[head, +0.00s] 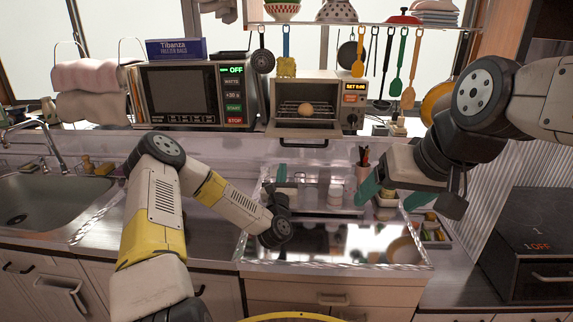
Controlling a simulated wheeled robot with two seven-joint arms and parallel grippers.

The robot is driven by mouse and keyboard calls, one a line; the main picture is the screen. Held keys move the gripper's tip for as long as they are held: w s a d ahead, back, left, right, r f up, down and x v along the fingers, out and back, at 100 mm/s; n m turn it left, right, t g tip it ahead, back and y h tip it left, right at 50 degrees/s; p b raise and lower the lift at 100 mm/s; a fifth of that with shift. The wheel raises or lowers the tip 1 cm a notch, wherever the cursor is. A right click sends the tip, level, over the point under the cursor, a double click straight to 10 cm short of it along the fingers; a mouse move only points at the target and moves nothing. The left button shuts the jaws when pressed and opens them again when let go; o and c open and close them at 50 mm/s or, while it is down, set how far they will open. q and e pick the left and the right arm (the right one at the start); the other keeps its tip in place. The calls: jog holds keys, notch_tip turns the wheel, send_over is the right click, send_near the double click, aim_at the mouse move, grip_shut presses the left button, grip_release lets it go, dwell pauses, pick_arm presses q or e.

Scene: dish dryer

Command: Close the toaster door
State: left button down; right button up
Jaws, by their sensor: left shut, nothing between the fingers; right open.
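The toaster (333,88) is a small beige oven on the back ledge, with an orange display on its right side. Its door (303,130) is open, folded down in front of the opening. A round brown item (304,109) sits on the rack inside. My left gripper (281,174) is below the toaster door and apart from it, over the back of the shiny counter. It looks shut and empty, partly hidden by its own wrist. My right gripper (391,194) is to the right of and below the toaster, with its green fingers spread and nothing between them.
A microwave (190,92) stands left of the toaster. Utensils hang from a shelf (350,24) above it. A pen cup (363,171) is near my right gripper. A sink (40,210) is at the left and a black appliance (535,250) at the right.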

aim_at(284, 145)
pick_arm(q)
jog(key=shift+w+r, duration=1)
jog(key=shift+w, duration=0.25)
jog(key=shift+w+r, duration=0.95)
jog(key=shift+w, duration=0.25)
jog(key=shift+w+r, duration=1)
jog(key=shift+w, duration=0.25)
jog(key=shift+r, duration=0.1)
